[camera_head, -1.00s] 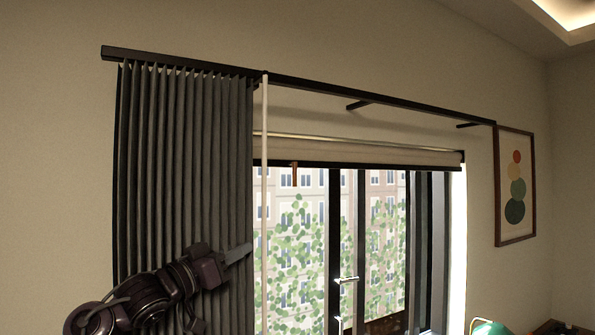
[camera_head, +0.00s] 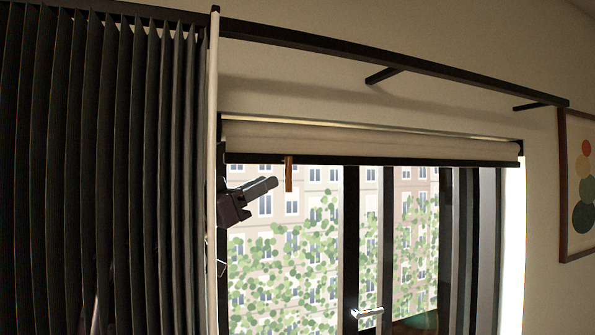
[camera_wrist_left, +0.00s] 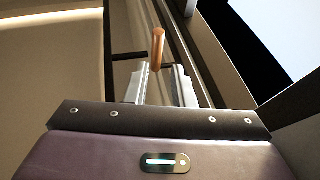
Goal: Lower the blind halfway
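The rolled cream blind (camera_head: 370,142) sits at the top of the window, with a dark bottom bar (camera_head: 400,161). A wooden pull (camera_head: 289,174) hangs from its left part. My left gripper (camera_head: 272,184) is just left of the pull in the head view, pointing right at about its height. In the left wrist view, the left gripper's two fingers (camera_wrist_left: 160,88) are apart, and the orange-brown pull (camera_wrist_left: 158,47) shows beyond the tips, roughly in line with the gap. I see no contact. My right gripper is not in view.
A dark pleated curtain (camera_head: 100,160) covers the left side. A pale vertical rod (camera_head: 211,150) hangs at its edge. A black curtain rail (camera_head: 400,62) runs above the window. A glass door with a handle (camera_head: 367,313) stands below the blind.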

